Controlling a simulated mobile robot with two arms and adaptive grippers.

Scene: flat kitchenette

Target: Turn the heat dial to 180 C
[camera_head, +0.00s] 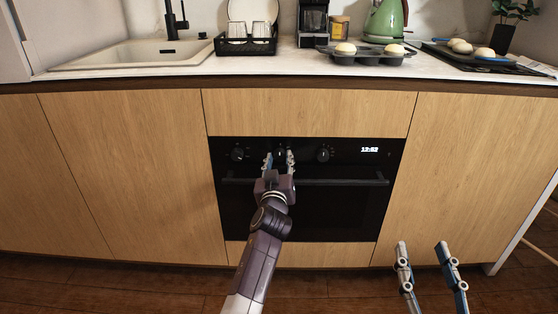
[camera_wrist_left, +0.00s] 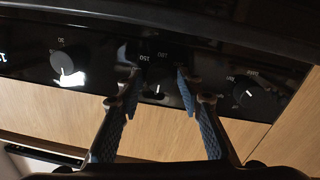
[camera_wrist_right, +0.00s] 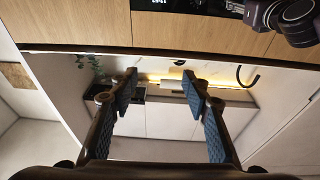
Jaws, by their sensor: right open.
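The oven (camera_head: 340,200) has a black front with several dark dials. The middle dial (camera_head: 281,153) is partly hidden by my left gripper (camera_head: 279,160) in the head view. In the left wrist view, the dial's white mark (camera_wrist_left: 158,89) shows between the fingers of my left gripper (camera_wrist_left: 157,77), and small numbers, one seemingly 150, are printed near it. The fingers are spread on either side of this dial; I cannot tell whether they touch it. My right gripper (camera_head: 426,246) is open and empty, low in front of the cabinet to the right.
A left dial (camera_head: 237,154) and a right dial (camera_head: 325,155) flank the middle one. The oven handle (camera_head: 330,182) runs below them. The clock display (camera_head: 370,150) is lit. The counter above holds a sink (camera_head: 125,55), a muffin tin (camera_head: 366,57) and a green kettle (camera_head: 384,22).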

